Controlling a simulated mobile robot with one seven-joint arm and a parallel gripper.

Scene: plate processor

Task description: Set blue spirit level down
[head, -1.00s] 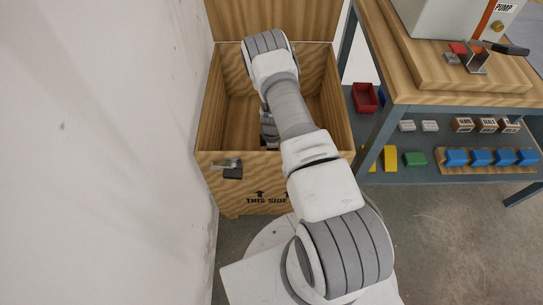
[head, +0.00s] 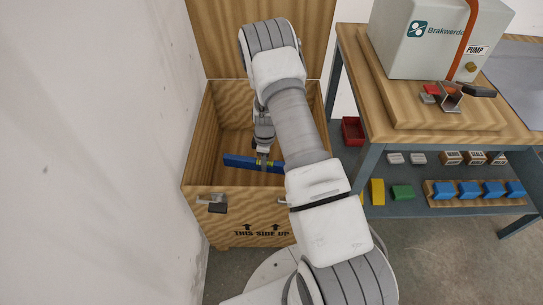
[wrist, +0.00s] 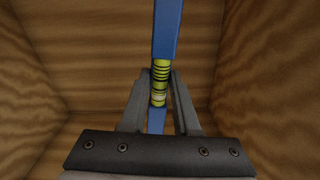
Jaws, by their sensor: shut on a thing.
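The blue spirit level (head: 240,161) is inside the open wooden crate (head: 196,140), its long side running left to right in the head view. My gripper (head: 263,163) is shut on it near its middle. In the wrist view, the fingers of my gripper (wrist: 159,95) close on either side of the yellow vial section of the blue spirit level (wrist: 165,32). The crate floor shows beyond the level, which appears held above it; the exact gap is unclear. My arm hides the level's right end in the head view.
The crate's lid stands open at the back, and a latch (head: 212,203) is on its front wall. A white wall is close on the left. To the right is a workbench (head: 440,137) with a pump machine and a lower shelf of coloured bins and blocks.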

